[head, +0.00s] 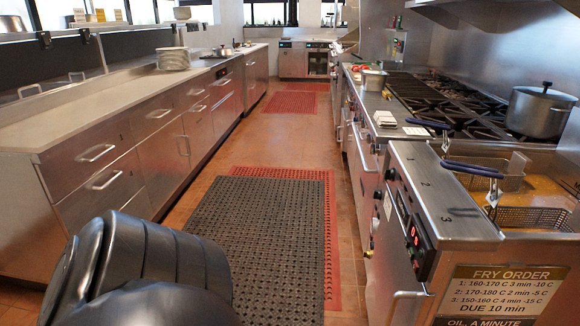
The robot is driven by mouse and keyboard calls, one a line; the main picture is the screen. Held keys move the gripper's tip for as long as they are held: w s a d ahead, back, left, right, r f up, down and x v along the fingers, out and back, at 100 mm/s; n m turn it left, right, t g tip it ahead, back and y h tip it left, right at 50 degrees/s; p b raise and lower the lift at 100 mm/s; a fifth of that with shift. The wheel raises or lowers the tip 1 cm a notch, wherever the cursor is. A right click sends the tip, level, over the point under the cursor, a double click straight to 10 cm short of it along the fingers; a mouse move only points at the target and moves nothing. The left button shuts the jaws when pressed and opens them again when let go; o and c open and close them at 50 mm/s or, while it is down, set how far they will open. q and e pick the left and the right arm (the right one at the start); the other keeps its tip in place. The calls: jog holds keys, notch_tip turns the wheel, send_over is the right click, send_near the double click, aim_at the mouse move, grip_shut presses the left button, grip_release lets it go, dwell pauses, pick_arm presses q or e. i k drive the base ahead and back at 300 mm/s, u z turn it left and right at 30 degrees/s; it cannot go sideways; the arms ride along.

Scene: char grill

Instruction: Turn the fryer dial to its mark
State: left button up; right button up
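The fryer (440,205) stands at the right with a steel top numbered 1, 2 and 3. Its front panel (408,225) is seen at a steep angle and has a red lit display (414,236). A small round dial (390,174) sits on the front near the panel's far end; its setting and any mark are too small to read. Two fry baskets, a far one (490,178) and a near one (530,217), rest at the oil wells. Neither gripper shows; a black arm link of mine fills the lower left.
A "FRY ORDER" placard (505,290) lists temperatures and minutes, its bottom cut off. A lidded pot (540,110) stands on the range (440,95). A long steel counter (120,130) lines the left. The aisle with a dark mat (260,235) is clear.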

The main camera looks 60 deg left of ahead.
aim_at(390, 173)
jog(key=u, duration=2.4)
jog(key=i, duration=3.9)
jog(key=z, duration=3.05)
